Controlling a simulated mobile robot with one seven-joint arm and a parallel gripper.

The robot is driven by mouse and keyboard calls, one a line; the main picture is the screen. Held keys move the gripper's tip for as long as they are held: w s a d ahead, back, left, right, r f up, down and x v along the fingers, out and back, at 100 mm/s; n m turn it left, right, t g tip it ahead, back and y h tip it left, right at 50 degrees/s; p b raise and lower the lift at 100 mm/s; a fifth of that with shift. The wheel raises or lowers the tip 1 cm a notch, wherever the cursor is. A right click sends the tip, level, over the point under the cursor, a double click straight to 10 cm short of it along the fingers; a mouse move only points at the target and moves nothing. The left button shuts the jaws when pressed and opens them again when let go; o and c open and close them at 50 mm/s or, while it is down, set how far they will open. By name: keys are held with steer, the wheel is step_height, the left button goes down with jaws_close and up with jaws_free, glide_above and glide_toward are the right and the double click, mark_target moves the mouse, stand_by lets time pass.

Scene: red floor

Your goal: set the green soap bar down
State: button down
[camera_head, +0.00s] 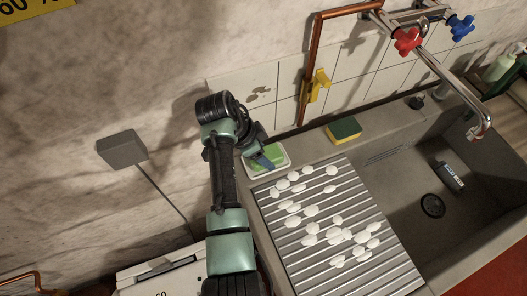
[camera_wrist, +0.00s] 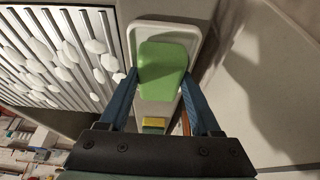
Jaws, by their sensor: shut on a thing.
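The green soap bar (camera_head: 272,154) is between the blue fingers of my gripper (camera_head: 262,161), at the white soap dish (camera_head: 268,175) on the back left corner of the sink unit. In the wrist view the soap (camera_wrist: 163,70) lies between both fingertips (camera_wrist: 161,77), one on each side. The white dish rim (camera_wrist: 165,27) shows around and behind it. I cannot tell whether the soap touches the dish floor. My arm hides part of the dish's left side in the head view.
A ribbed drainboard (camera_head: 335,213) with several white pebble-like pieces lies in front of the dish. A yellow-green sponge (camera_head: 344,130) sits on the ledge to the right. The wall is close behind.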

steer(key=shift+c, duration=0.5)
jaws_free()
steer(key=shift+f, duration=0.1)
steer(key=shift+a+r, duration=0.2)
steer(key=shift+r, duration=0.4)
steer(key=v, duration=1.1)
